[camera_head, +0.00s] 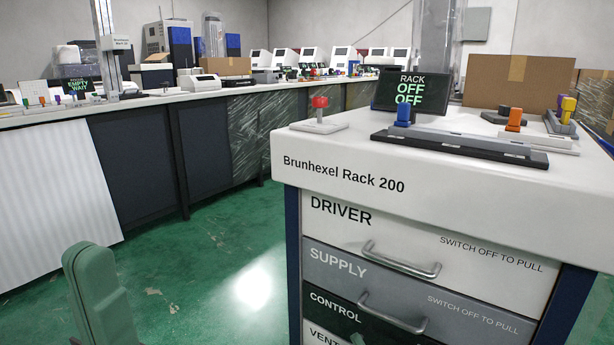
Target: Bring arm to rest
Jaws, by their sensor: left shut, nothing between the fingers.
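The gripper is shut and empty, clear of the rack and the bench. Most of the arm is below the frame. A small green tip shows at the bottom edge, in front of the rack's lower drawers; I cannot tell which part it is. My right gripper cannot be made out. The white Brunhexel Rack 200 (342,172) stands at the right, with labelled drawers and metal handles.
On the rack top are a red button (320,108), a dark strip with a blue switch (403,114), an orange switch (514,120) and a screen reading "RACK OFF OFF" (412,92). A long bench (130,107) with devices runs along the left. Green floor (215,260) lies open between.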

